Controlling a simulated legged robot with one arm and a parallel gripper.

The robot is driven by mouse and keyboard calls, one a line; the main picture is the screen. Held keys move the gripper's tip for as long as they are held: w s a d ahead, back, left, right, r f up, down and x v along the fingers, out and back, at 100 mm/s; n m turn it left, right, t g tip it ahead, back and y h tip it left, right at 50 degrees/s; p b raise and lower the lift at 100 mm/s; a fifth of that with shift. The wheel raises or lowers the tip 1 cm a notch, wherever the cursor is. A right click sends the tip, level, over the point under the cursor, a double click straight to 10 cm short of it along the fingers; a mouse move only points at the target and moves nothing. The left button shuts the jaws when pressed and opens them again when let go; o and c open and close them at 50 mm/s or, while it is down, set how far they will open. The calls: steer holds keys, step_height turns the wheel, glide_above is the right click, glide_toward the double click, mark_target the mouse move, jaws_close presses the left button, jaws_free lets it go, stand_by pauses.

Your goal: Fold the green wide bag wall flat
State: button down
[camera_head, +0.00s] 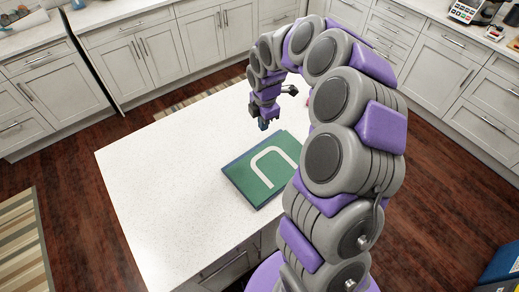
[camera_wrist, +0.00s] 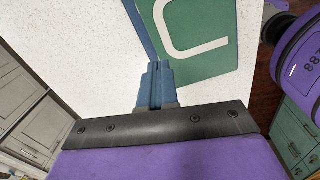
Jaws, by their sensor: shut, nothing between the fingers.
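The green wide bag wall (camera_head: 244,179) lies on the white island top, with a white U-shaped handle mark on it and a dark blue edge along its left side. It looks flat in the head view, and its right part is hidden behind my arm. In the wrist view the green wall (camera_wrist: 218,65) fills the upper middle, with the blue edge (camera_wrist: 138,25) beside it. My gripper (camera_head: 264,125) is above the island, just beyond the bag's far left edge. In the wrist view my gripper (camera_wrist: 155,68) has its blue fingers together, with nothing between them.
The white island top (camera_head: 150,170) is clear to the left of the bag. Cabinets and counters (camera_head: 205,40) line the back and right. A striped rug (camera_head: 22,245) lies on the wooden floor at left. A blue object (camera_head: 503,262) stands at lower right.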

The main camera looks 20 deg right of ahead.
steer(key=a+n, duration=0.2)
glide_toward(258, 153)
step_height(258, 153, down, 6)
steer(key=shift+w+a+r+b, duration=0.1)
steer(key=shift+w+r+b, duration=0.05)
steer(key=shift+b, duration=0.75)
steer(key=shift+d+f, duration=0.2)
steer(key=shift+f, duration=0.25)
steer(key=shift+w+d+f, duration=0.1)
steer(key=shift+d, duration=0.3)
steer(key=shift+a+f, duration=0.1)
steer(key=shift+a, duration=0.4)
steer(key=shift+w+f+p, duration=0.2)
steer(key=shift+f+p, duration=0.2)
steer(key=shift+p, duration=0.2)
steer(key=shift+f+g+p, duration=0.3)
steer(key=shift+f+g, duration=0.1)
steer(key=shift+g, duration=0.1)
steer(key=shift+s, duration=0.1)
